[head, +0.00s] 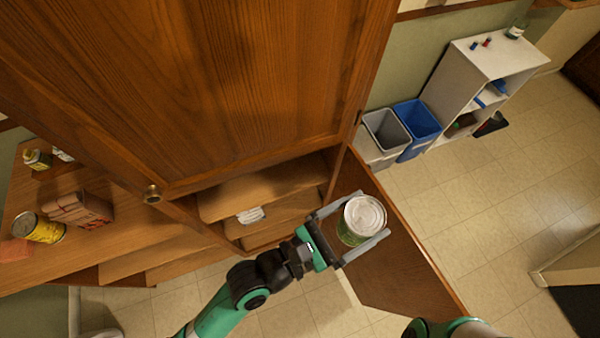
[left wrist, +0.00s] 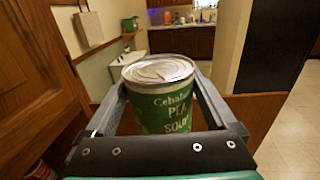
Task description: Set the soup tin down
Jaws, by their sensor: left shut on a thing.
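The soup tin (head: 362,217) is green with a silver lid. My left gripper (head: 352,228) is shut on it, one finger on each side of the can. In the left wrist view, the soup tin (left wrist: 160,95) stands upright between the fingers of the left gripper (left wrist: 160,110), and its label reads pea soup. It is held in front of an open wooden cabinet door (head: 400,262). Whether anything supports its base is hidden. Of my right arm only a green part shows at the bottom edge; its gripper is out of view.
A large wooden cabinet door (head: 190,75) stands at the upper left. Open shelves (head: 265,187) below it hold a small white item (head: 251,215). A yellow can (head: 40,228) and a brownish pack (head: 80,209) sit on the left surface. Grey (head: 386,130) and blue (head: 418,124) bins stand behind.

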